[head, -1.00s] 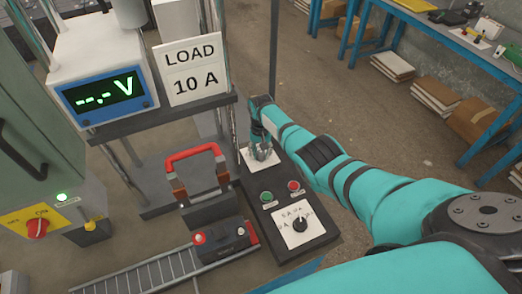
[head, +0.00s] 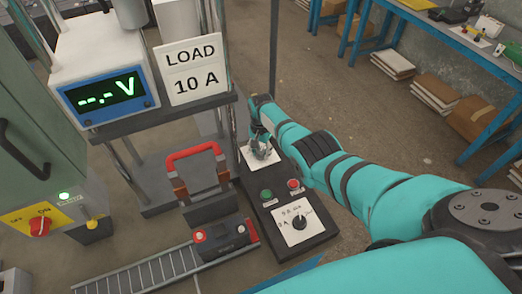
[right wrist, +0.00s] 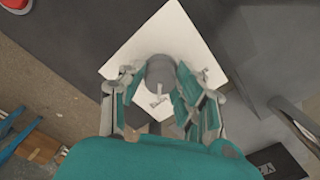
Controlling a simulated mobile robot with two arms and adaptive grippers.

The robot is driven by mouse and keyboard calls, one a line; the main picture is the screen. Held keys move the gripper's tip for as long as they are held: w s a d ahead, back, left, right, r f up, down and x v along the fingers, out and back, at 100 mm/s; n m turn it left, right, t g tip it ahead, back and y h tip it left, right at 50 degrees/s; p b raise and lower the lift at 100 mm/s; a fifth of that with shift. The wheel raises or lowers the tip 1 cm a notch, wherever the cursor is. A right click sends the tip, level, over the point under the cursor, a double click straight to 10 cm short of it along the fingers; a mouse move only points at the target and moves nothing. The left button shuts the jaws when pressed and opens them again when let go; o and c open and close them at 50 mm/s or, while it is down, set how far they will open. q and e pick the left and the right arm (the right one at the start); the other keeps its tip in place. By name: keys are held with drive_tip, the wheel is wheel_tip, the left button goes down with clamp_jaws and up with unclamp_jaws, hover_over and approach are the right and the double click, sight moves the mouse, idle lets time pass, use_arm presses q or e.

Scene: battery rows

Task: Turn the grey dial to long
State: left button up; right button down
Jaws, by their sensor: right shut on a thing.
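The grey dial (right wrist: 160,74) sits on a square white plate (right wrist: 132,60) in the right wrist view, its lighter pointer toward the picture's bottom. The plate (head: 246,154) is at the far end of the dark control panel (head: 262,221) in the head view. My right gripper (head: 262,151) reaches down over that plate. In the right wrist view its fingers (right wrist: 160,92) are on either side of the dial and shut on it. The gripper largely hides the dial in the head view, and I cannot read any labels on its plate. My left gripper is not in view.
The same panel has a green button (head: 266,195), a red button (head: 293,185) and a black knob (head: 300,222) on a labelled white plate. A red-handled device (head: 193,178) stands close left. A meter (head: 103,90) and load sign (head: 189,71) stand behind.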

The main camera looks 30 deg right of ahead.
sight(261, 151)
drive_tip(key=c, duration=0.9)
unclamp_jaws()
drive_tip(key=shift+c, duration=0.2)
wheel_tip(261, 151, up, 12)
